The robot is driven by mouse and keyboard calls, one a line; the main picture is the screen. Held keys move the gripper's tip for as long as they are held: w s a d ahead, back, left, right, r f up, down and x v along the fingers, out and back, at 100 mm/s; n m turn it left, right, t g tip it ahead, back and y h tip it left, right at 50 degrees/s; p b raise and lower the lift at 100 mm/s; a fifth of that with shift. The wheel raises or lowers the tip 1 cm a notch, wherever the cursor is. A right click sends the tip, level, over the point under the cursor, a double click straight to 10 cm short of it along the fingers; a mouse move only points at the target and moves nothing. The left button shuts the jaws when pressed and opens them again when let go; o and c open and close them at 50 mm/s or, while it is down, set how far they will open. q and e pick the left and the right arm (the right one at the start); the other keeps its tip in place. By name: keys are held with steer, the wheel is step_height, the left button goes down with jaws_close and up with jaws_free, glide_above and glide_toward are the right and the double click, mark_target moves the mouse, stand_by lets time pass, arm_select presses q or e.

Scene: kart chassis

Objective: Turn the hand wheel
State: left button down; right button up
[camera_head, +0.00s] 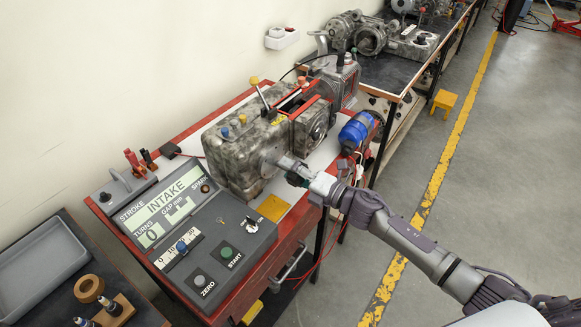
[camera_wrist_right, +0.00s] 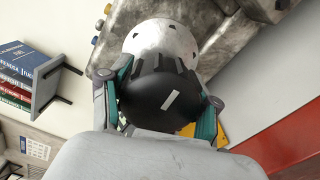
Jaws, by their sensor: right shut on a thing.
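The hand wheel (camera_wrist_right: 165,42) is a pale metal disc with a dark hub that carries a light mark, seen large in the wrist view. It sits on the side of the grey mottled machine housing (camera_head: 228,158). In the head view only a small part of the wheel shows past my gripper. My right gripper (camera_head: 292,176) reaches in from the right and is at the wheel. In the wrist view my right gripper (camera_wrist_right: 163,97) has its teal-padded fingers on either side of the dark hub, shut on it. My left gripper is not in view.
A grey control panel (camera_head: 212,235) with buttons and an "INTAKE" display stands in front of the machine. A blue motor (camera_head: 354,132) with red wires is just beyond my gripper. The red bench edge (camera_head: 290,240) is below my arm. Open floor lies to the right.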

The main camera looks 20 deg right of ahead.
steer(key=shift+m, duration=0.6)
steer(key=o, duration=1.2)
steer(key=shift+c, duration=0.2)
steer(key=shift+d, duration=0.1)
steer(key=v, duration=1.2)
steer(key=shift+f, duration=0.1)
